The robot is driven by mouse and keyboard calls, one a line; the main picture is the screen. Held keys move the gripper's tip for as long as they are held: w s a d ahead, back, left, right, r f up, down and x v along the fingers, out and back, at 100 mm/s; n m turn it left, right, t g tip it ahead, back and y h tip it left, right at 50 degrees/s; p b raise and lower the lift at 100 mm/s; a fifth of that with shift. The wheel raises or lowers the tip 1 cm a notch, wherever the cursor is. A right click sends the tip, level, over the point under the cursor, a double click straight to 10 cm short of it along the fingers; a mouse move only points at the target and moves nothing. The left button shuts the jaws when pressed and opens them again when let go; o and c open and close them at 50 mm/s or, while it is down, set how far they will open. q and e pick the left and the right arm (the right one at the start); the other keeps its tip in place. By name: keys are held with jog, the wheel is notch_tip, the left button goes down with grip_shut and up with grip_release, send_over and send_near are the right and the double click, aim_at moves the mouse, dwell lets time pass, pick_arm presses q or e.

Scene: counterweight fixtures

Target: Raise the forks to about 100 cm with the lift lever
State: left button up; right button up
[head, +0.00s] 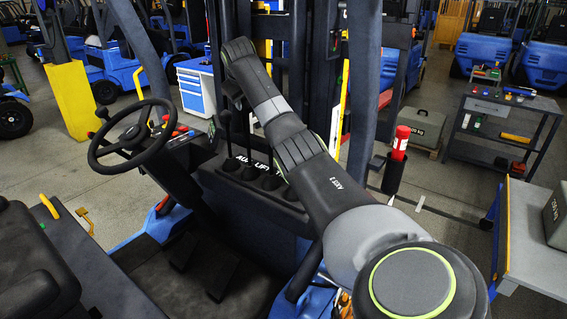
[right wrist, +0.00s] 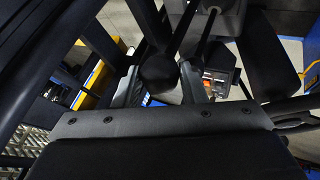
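One lever knob (head: 225,117) shows left of my right arm. My right arm crosses the cab, and its gripper (head: 232,92) is at the lever tops, mostly hidden behind the arm. In the right wrist view my right gripper (right wrist: 160,84) has its fingers close on both sides of a round black lever knob (right wrist: 158,70). I cannot tell from the label which lever it is. The forks are not visible. My left gripper is not in view.
The steering wheel (head: 131,133) is left of the levers, and the seat (head: 38,265) is at lower left. The dark mast (head: 312,70) rises ahead. A workbench (head: 505,115) and other forklifts are farther back.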

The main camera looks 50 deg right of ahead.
jog(key=o, duration=0.5)
jog(key=v, duration=1)
dwell(0.6)
